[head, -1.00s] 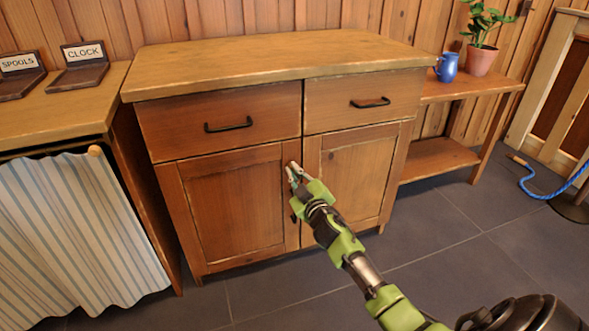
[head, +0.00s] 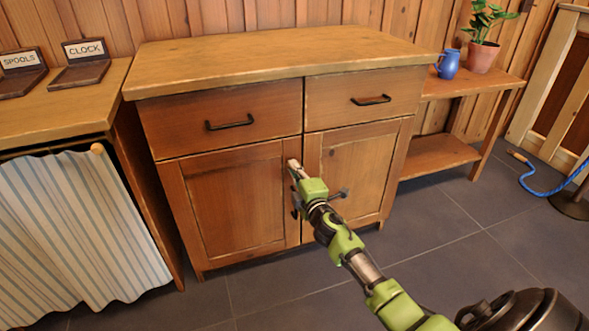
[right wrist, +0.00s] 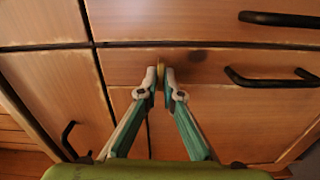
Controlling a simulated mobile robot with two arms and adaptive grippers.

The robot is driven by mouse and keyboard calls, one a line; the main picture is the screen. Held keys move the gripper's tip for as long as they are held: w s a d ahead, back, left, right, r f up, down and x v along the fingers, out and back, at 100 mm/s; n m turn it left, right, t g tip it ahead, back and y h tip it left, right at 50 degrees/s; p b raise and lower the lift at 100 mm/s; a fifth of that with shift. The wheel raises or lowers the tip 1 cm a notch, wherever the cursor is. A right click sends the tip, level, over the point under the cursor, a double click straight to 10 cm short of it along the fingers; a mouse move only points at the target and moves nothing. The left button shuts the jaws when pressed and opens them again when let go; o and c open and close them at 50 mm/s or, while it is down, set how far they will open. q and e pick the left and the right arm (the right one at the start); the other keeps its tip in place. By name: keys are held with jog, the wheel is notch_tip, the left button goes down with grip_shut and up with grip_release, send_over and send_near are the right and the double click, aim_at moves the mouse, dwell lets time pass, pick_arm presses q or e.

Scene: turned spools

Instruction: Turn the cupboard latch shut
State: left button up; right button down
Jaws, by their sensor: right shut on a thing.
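The cupboard (head: 231,200) has two doors under two drawers, and both doors look closed. The latch shows in the right wrist view as a small yellowish piece (right wrist: 160,71) near the seam between the doors. My right gripper (head: 293,167) reaches to the top of that seam. In the right wrist view its fingertips (right wrist: 160,74) are closed on the latch from both sides. The fingers hide much of the latch, and I cannot tell whether it crosses the seam. My left gripper is not in view.
A striped curtain (head: 75,225) hangs at left. A blue jug (head: 447,64) and potted plant (head: 482,55) stand at right. The floor in front is clear.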

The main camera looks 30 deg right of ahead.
jog(key=shift+n, duration=0.5)
jog(key=c, duration=2.2)
grip_release()
jog(key=v, duration=1.2)
jog(key=shift+f, duration=0.1)
